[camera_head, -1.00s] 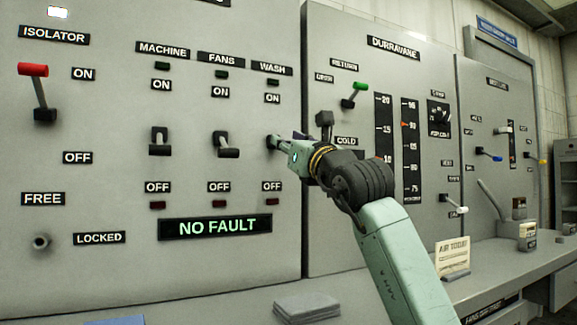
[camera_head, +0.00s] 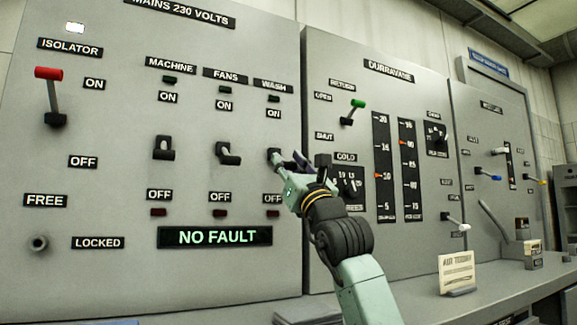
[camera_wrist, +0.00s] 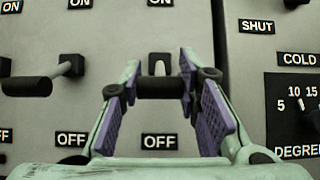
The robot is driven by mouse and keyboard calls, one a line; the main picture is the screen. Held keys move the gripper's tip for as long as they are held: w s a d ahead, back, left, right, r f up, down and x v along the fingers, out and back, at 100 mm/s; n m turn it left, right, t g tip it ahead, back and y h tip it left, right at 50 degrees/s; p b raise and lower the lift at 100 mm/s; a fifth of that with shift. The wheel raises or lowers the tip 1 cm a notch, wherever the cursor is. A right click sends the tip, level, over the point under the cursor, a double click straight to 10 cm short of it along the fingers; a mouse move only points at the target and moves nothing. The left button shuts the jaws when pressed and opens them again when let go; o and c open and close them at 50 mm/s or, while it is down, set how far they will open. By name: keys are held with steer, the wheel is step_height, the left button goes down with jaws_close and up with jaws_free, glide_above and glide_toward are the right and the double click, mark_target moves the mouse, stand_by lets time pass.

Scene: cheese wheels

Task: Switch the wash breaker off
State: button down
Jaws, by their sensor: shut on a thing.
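The wash breaker (camera_head: 274,155) is the rightmost of three black levers on the grey panel, under the WASH label (camera_head: 273,86). My gripper (camera_head: 279,161) is at its lever. In the wrist view, my gripper (camera_wrist: 160,92) has its purple-padded fingers on both sides of the black handle bar (camera_wrist: 158,89), shut on it. The lever's bracket (camera_wrist: 159,62) shows above the bar, between the ON and OFF labels. The OFF label (camera_wrist: 159,141) is below it. The lever's exact angle is hard to tell.
The fans breaker (camera_head: 228,153) and machine breaker (camera_head: 163,147) are to the left. The red-handled isolator (camera_head: 49,95) is further left. A display (camera_head: 215,237) reads NO FAULT. The Durravane panel (camera_head: 345,215) with dials stands close on the right.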

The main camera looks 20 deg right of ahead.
steer(key=c, duration=1.2)
jaws_free()
steer(key=shift+o, duration=0.2)
steer(key=v, duration=1.2)
